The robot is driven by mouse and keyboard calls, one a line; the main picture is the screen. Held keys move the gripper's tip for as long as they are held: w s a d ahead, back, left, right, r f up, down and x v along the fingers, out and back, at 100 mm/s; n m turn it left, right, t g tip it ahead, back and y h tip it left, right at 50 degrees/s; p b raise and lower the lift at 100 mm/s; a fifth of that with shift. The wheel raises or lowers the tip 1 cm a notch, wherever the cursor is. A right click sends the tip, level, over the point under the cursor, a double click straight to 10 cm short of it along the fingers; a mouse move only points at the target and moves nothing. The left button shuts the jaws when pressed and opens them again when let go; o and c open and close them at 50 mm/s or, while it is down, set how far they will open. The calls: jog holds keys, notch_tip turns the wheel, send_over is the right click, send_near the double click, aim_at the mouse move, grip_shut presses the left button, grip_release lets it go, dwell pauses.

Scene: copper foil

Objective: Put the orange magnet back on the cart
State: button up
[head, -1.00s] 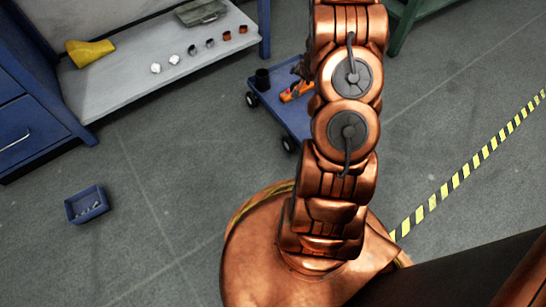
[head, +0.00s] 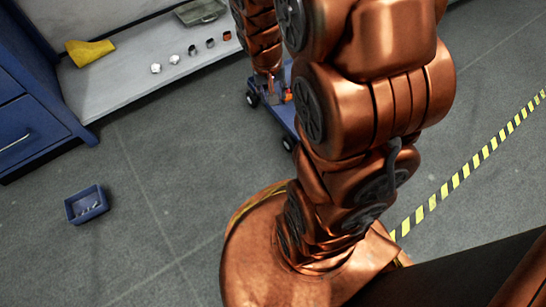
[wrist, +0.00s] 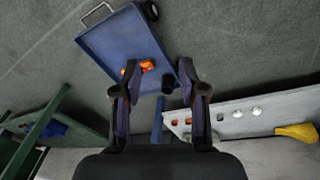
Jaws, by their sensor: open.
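The blue cart (wrist: 112,42) stands on the floor, with a silver handle at its far end in the wrist view. Its corner shows past my arm in the head view (head: 287,124). A bright orange object (wrist: 146,66) lies on the cart's top, partly behind my left finger; a bit of it shows in the head view (head: 287,95). I cannot tell if it is the magnet. A small orange piece (wrist: 188,121) sits on the grey bench. My gripper (wrist: 157,76) is open and empty above the cart, its fingers either side of the orange object.
A blue bin (head: 87,204) lies on open floor. A green frame (wrist: 35,135) stands at left.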

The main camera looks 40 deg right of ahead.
jog(key=s+a+r+n+g+y, duration=0.1)
jog(key=s+a+r+n+g, duration=0.1)
jog(key=s+a, duration=0.5)
jog(key=s+a+r+n+g, duration=0.2)
jog(key=s+a+r, duration=0.3)
jog(key=s, duration=0.8)
jog(key=shift+a+r+n+y, duration=0.2)
jog(key=shift+a+n+y, duration=0.2)
jog(key=shift+a+n, duration=0.5)
jog(key=shift+w+a+r, duration=0.1)
jog(key=shift+a, duration=0.1)
